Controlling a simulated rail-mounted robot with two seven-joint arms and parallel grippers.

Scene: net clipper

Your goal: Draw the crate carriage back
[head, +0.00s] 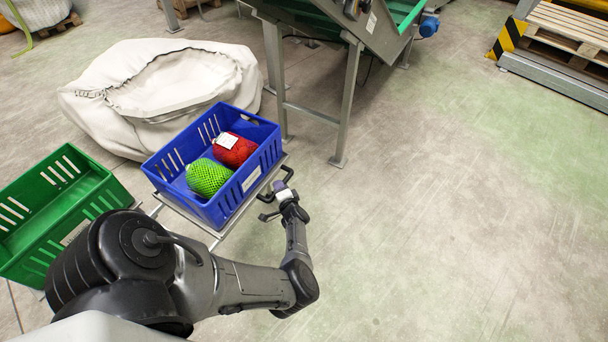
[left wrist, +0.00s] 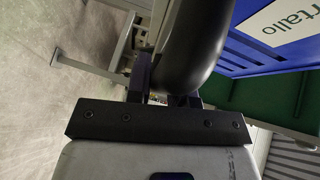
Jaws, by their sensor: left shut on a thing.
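The crate carriage (head: 182,212) is a low grey metal frame with a blue crate (head: 218,206) on it. The crate holds a green net bag (head: 208,178) and a red net bag (head: 240,152) with a white label. A dark handle (head: 289,172) sticks out from the carriage's right side. My left gripper (head: 283,192) is shut on this handle, to the right of the crate. In the left wrist view the fingers (left wrist: 163,88) close around the thick black handle (left wrist: 197,45), and the blue crate (left wrist: 285,38) is close by. My right gripper is not in view.
A green crate (head: 62,185) stands left of the carriage. A big white sack (head: 165,85) lies behind. A conveyor (head: 350,75) stands on metal legs behind the carriage. The floor to the right is clear.

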